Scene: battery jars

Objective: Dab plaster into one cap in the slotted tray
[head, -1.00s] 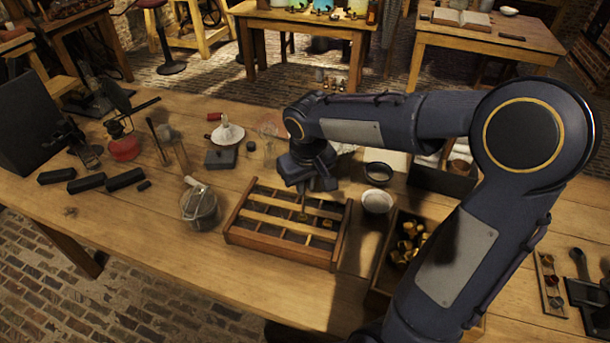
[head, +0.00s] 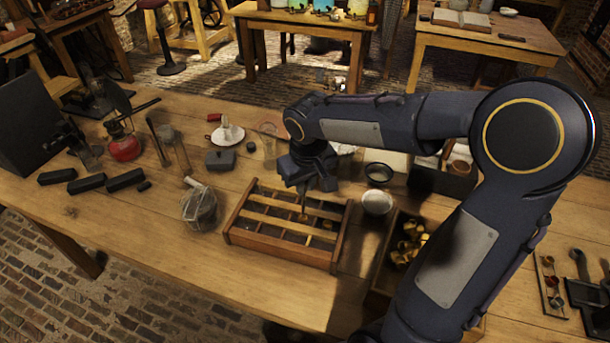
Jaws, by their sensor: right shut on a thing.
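The slotted tray (head: 237,232) is a wooden box with crossing slats, in the middle of the bench. My right gripper (head: 303,206) points down over the tray's right half, shut on a thin tool (head: 303,214) whose lower end is at the slats. Its jaws are small and dark, and the tool's grip is mostly hidden. I cannot make out plaster on its tip or tell whether it touches a cap. Small brassy caps seem to sit in the tray near the tip, too small to tell clearly. A white bowl (head: 377,202) stands right of the tray. My left gripper is not in view.
A box of brass pieces (head: 408,240) stands right of the tray, close to my right arm. The bench's front left is clear.

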